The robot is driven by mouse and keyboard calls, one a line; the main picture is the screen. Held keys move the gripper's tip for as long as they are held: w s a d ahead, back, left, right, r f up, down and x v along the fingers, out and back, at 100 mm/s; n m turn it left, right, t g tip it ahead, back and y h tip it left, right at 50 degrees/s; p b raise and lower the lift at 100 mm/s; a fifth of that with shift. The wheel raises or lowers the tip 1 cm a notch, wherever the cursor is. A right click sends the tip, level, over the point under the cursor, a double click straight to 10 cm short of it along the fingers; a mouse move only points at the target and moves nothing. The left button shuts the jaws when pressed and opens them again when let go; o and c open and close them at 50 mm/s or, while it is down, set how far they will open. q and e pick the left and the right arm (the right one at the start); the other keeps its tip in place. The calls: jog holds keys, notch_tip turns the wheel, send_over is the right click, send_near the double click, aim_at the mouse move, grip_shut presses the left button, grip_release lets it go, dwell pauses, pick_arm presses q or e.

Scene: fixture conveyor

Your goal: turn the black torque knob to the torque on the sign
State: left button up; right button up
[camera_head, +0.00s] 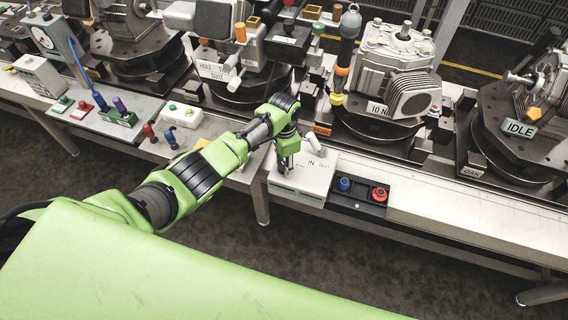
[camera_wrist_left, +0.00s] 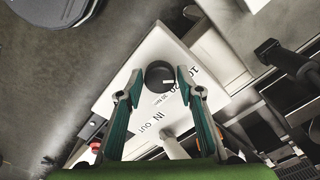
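The black torque knob (camera_wrist_left: 159,76) sits on top of a white box in the left wrist view, with small printed numbers beside it, among them a 10 and what looks like a 20. My left gripper (camera_wrist_left: 158,84) is open, with one fingertip on each side of the knob; I cannot tell whether they touch it. In the head view my left gripper (camera_head: 287,166) points down over the white box (camera_head: 300,182) and hides the knob. The sign (camera_head: 379,108) on the grey gearbox unit reads "10 N", its end unclear. My right gripper is not in view.
A white lever (camera_head: 315,145) marked IN and OUT stands on the box beside the gripper. A black tray (camera_head: 358,205) with blue and red buttons adjoins it on the right. The white bench edge (camera_head: 455,225) is clear further right.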

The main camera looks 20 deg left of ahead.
aim_at(284, 166)
pick_arm(q)
jog(key=shift+r, duration=0.15)
notch_tip(284, 166, up, 12)
jog(key=shift+f, duration=0.1)
dwell(0.6)
jog(key=shift+f, duration=0.1)
